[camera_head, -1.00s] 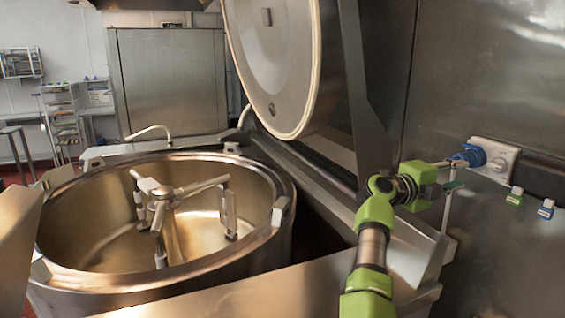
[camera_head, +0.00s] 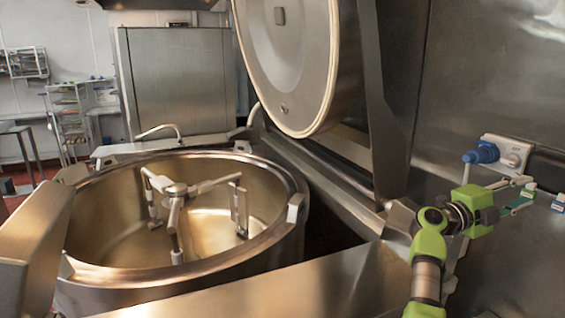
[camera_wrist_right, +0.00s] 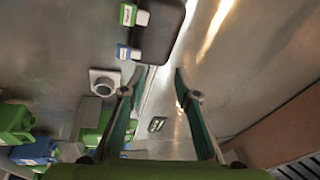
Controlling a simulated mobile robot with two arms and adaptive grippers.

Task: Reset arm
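My right arm comes in at the lower right of the head view. Its right gripper (camera_head: 527,190) is beside the wall panel, below the dial plate and close to the small tags. In the right wrist view, the right gripper (camera_wrist_right: 160,75) has its two green fingers apart with nothing between them. The left gripper is not in view. The large metal kettle (camera_head: 285,250) stands open, with a mixing paddle (camera_head: 175,190) inside it. Its round lid (camera_head: 290,65) is raised.
The panel (camera_head: 480,80) carries a dial plate (camera_head: 515,152), a blue connector (camera_head: 482,153) and a blue tag (camera_head: 559,202). A green tag (camera_wrist_right: 128,14) shows in the wrist view. A lid arm (camera_head: 385,110) stands left of my right arm.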

